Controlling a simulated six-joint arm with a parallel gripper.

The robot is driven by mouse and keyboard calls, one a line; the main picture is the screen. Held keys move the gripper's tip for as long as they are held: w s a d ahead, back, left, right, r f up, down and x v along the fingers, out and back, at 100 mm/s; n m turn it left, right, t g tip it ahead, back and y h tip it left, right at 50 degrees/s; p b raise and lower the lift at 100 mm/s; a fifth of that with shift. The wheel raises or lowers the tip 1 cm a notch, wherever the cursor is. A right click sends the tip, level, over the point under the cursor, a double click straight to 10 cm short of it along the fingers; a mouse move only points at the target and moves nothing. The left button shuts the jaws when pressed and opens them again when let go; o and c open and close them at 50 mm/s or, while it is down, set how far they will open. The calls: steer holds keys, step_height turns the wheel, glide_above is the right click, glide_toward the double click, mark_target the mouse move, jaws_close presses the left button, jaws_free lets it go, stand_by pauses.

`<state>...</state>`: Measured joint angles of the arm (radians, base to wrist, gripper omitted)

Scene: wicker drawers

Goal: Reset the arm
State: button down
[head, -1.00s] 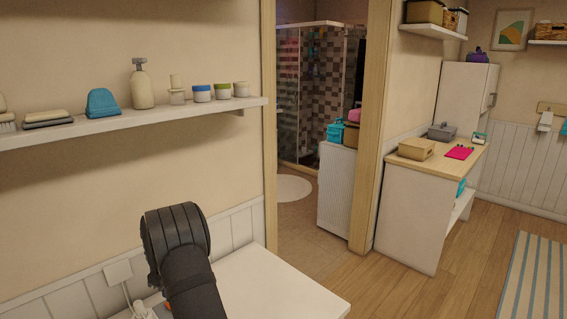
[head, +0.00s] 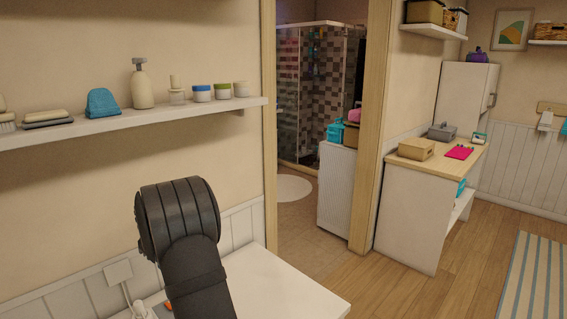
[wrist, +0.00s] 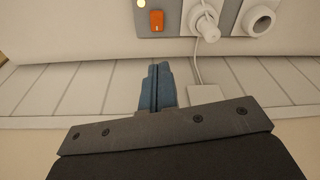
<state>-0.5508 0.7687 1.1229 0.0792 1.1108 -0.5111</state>
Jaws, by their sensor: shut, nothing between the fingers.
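My gripper (wrist: 156,84) shows in the wrist view as two blue-grey fingers pressed together, shut with nothing between them. It is in front of the white panelled wall, near a white wall plate (wrist: 207,94) with a cable. In the head view my dark arm rises at the lower left beside the white surface; the gripper's fingers are hidden there.
A white surface (head: 285,290) lies right of my arm. A shelf (head: 150,121) with bottles and jars runs along the wall above. The wrist view shows an orange switch (wrist: 156,20) and a white plug (wrist: 205,25). Open floor (head: 390,285) lies to the right.

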step_height(320, 180, up, 6)
steer(key=s+d+m, duration=0.2)
steer(key=shift+s+m, duration=0.15)
steer(key=shift+m, duration=0.15)
steer(key=shift+w+a+f+n+g, duration=0.1)
steer(key=shift+w+a+f+n, duration=0.75)
steer(key=shift+f, duration=2.35)
steer(key=shift+w+a+f+n+g, duration=0.1)
steer(key=shift+w+a+f+n, duration=0.75)
steer(key=shift+f, duration=2.35)
steer(key=shift+w+a+f+n+g, duration=0.1)
steer(key=shift+w+a+f+n, duration=0.25)
steer(key=shift+f+n, duration=1.85)
step_height(320, 180, down, 2)
steer(key=shift+w+d+m, duration=0.1)
steer(key=shift+m, duration=0.9)
